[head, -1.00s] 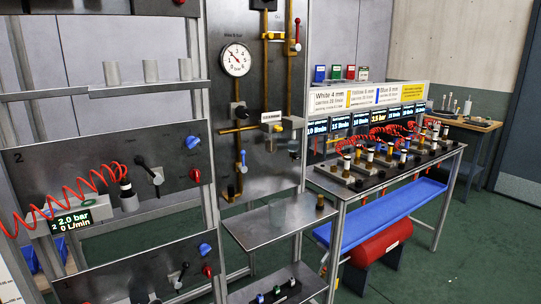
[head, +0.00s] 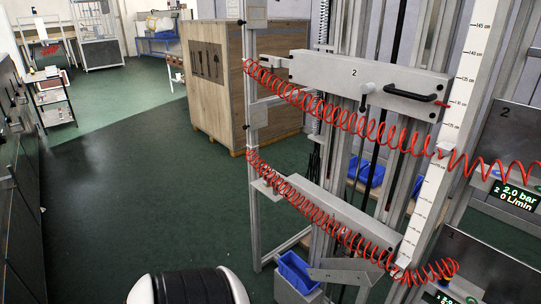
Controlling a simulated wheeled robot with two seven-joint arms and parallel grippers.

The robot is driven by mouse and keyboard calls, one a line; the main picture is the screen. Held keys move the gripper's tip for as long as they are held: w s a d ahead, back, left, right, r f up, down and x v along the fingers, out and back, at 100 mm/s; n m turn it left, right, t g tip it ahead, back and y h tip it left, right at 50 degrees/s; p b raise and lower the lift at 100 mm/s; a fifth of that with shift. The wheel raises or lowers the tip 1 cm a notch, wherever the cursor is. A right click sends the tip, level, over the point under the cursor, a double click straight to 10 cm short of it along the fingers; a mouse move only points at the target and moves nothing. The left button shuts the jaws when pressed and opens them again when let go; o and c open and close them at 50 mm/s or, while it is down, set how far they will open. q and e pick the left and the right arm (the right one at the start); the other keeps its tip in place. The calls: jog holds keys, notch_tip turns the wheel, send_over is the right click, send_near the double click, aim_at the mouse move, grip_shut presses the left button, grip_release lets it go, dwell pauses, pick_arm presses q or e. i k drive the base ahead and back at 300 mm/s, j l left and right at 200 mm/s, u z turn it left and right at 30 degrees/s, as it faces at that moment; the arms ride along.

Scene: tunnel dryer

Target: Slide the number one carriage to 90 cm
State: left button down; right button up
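The lower carriage (head: 355,218), a grey metal beam, sits low on the vertical rails in the head view. I take it for number one; its own number is too small to read surely. A red coiled hose runs across it and hides part of its front. The white centimetre scale (head: 430,205) stands to its right; the marks beside the lower carriage are too small to read. The upper carriage (head: 325,70) is marked 2 and has a black handle (head: 410,93). Its red pointer is near the 130 cm mark. Neither gripper is in view.
A wooden crate (head: 212,85) stands behind the frame at left. A blue bin (head: 296,272) is at the frame's foot. Panels with a 2.0 bar display (head: 515,195) stand at the right edge. Green floor (head: 120,190) is open at left.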

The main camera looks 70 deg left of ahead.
aim_at(373, 231)
jog(key=u, duration=1.75)
